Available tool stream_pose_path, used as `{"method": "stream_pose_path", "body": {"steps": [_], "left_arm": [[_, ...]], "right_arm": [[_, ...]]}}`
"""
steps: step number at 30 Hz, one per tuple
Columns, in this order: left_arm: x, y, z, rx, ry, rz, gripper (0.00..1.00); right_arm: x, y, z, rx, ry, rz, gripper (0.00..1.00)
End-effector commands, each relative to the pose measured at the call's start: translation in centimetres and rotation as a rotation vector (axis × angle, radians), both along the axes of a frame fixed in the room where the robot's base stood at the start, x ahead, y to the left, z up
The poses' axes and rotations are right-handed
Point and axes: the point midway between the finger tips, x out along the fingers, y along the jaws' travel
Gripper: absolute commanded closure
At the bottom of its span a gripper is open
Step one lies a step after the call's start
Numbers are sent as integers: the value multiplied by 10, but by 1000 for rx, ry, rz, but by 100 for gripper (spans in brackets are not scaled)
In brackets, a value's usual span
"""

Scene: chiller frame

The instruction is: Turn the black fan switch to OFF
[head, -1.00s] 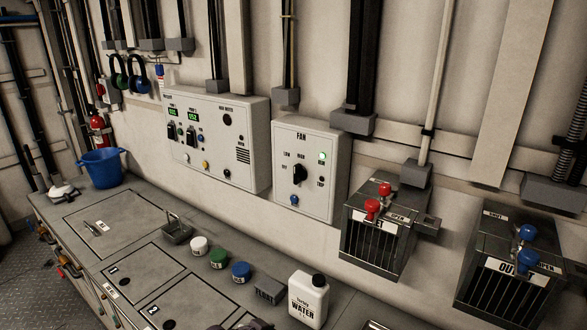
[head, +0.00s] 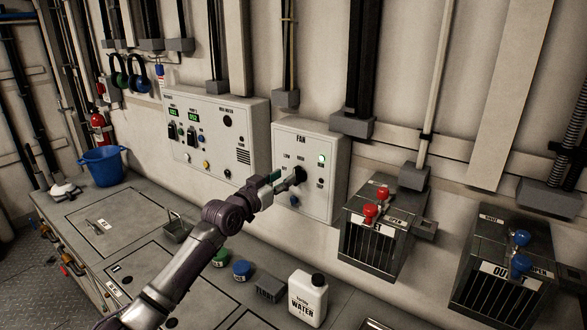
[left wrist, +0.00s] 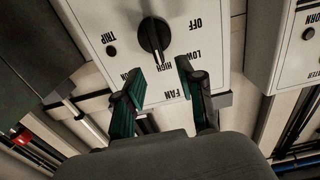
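The fan box (head: 318,205) is a pale panel on the wall with a green lamp at its upper right. Its black fan switch (head: 299,174) is partly covered by my left gripper (head: 284,182) in the head view. In the left wrist view the panel appears upside down, and the black switch (left wrist: 154,36) has its pointer towards the HIGH label; OFF (left wrist: 181,25) is to its right. My left gripper (left wrist: 159,72) is open, its green-padded fingers spread, with the switch just beyond the tips and nothing held. My right gripper is not in view.
A control box (head: 215,145) hangs left of the fan box. Two vent units with red levers (head: 370,213) and blue levers (head: 520,264) are to the right. The bench below holds a blue bucket (head: 103,167), colored lids and a white water bottle (head: 307,300).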

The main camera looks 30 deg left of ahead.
Motion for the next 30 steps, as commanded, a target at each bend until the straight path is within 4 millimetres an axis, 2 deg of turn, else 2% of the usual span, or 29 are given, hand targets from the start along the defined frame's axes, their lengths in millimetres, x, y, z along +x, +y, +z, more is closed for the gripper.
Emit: {"method": "stream_pose_path", "body": {"steps": [3,9,21,28,30], "left_arm": [[24,-3,2,-3,-1,0,61],[48,-7,0,-1,0,0,61],[54,-8,-1,0,0,0,61],[54,-8,-1,0,0,0,100],[54,-8,-1,0,1,0,100]], "right_arm": [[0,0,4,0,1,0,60],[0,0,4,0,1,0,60],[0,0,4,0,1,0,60],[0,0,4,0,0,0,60],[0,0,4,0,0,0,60]]}}
